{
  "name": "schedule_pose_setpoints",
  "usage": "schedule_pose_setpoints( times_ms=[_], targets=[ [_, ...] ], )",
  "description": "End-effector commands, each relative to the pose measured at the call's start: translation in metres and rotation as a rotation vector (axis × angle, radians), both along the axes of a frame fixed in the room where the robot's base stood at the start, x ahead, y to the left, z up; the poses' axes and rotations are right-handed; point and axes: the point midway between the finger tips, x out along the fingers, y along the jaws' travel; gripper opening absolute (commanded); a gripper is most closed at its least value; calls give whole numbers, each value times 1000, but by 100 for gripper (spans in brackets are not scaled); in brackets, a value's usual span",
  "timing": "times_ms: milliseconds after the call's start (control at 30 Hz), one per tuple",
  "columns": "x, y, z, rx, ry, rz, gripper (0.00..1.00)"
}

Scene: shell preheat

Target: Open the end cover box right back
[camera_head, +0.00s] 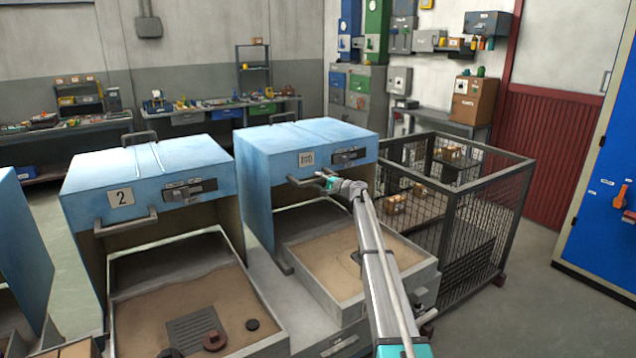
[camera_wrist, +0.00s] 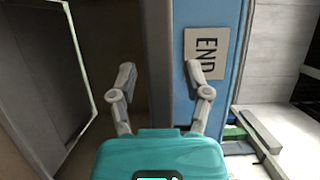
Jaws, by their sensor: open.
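The end cover (camera_head: 300,145) is a blue box-shaped hood at the right of the head view, with its label (camera_head: 306,159) on the front face. It stands raised, its front underside open above a sand-filled tray (camera_head: 405,248). A grey handle (camera_head: 300,181) runs along its lower front edge. My gripper (camera_head: 324,180) is at this edge by the handle, partly hidden by my arm. In the wrist view my gripper (camera_wrist: 160,80) has its fingers spread, with the cover's edge between and beyond them. The END label (camera_wrist: 205,52) is near the right finger. Contact cannot be told.
A second blue cover (camera_head: 150,175) marked 2 stands raised to the left over its own tray. A wire cage (camera_head: 480,205) is close to the right of the end cover. Workbenches (camera_head: 190,118) line the back wall. Open floor lies at the right front.

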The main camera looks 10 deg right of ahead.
Motion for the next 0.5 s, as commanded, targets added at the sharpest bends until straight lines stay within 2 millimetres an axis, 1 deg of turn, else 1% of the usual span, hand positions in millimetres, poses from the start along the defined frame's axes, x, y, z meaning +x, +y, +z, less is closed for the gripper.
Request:
schedule_pose_setpoints(
  times_ms=[267, 367, 500],
  targets=[
    [-6, -5, 0, 0, 0, 0, 63],
    [-13, -11, 0, 0, 0, -1, 63],
    [-26, -22, 0, 0, 0, 0, 63]
  ],
)
